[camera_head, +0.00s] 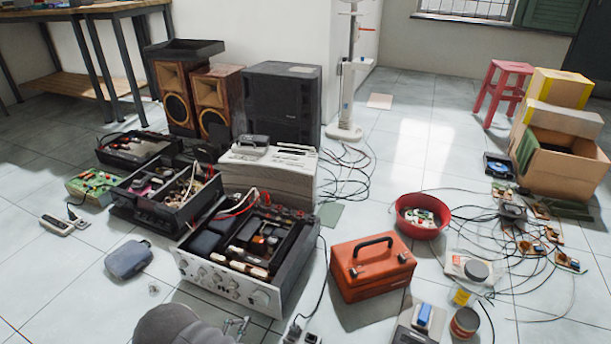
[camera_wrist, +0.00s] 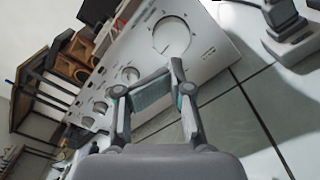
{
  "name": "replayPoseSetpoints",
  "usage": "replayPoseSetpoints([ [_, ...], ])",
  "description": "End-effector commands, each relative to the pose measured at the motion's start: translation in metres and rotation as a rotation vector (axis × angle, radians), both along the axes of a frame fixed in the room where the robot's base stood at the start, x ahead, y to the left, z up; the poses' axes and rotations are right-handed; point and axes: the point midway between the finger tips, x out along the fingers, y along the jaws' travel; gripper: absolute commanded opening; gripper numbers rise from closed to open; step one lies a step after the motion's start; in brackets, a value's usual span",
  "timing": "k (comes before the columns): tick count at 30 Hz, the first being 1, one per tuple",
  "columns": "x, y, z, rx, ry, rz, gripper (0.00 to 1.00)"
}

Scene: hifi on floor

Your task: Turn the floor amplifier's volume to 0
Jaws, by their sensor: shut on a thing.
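The floor amplifier (camera_head: 222,285) is an open silver-fronted unit on the tiles, with a row of knobs on its front panel. The large round volume knob (camera_head: 261,297) is at the panel's right end. It also shows in the wrist view (camera_wrist: 171,36), just beyond my fingers. My gripper (camera_head: 240,321) is low in front of the panel, short of the knob in the head view. In the wrist view my gripper (camera_wrist: 173,72) has its fingers drawn in toward each other. What they hold is hidden. Smaller knobs (camera_wrist: 130,75) line the panel. The dial setting is unreadable.
An orange toolbox (camera_head: 371,267) stands right of the amplifier, with a black cable between them. A grey pouch (camera_head: 128,259) lies to the left. Power sockets (camera_head: 300,335) sit close at right. Other opened units (camera_head: 165,195) stand behind.

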Motion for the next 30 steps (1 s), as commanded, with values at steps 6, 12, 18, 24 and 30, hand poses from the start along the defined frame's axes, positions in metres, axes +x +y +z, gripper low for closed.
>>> replayPoseSetpoints([
  [6,0.002,0.007,0.002,-0.308,0.125,-0.003,0.00],
  [12,0.004,0.012,0.003,-0.594,0.239,-0.006,0.00],
  [18,0.006,0.016,0.004,-0.881,0.357,-0.009,0.00],
  [24,0.008,0.020,0.005,-1.171,0.476,-0.012,0.00],
  [30,0.010,0.022,0.005,-1.462,0.596,-0.013,0.00],
])
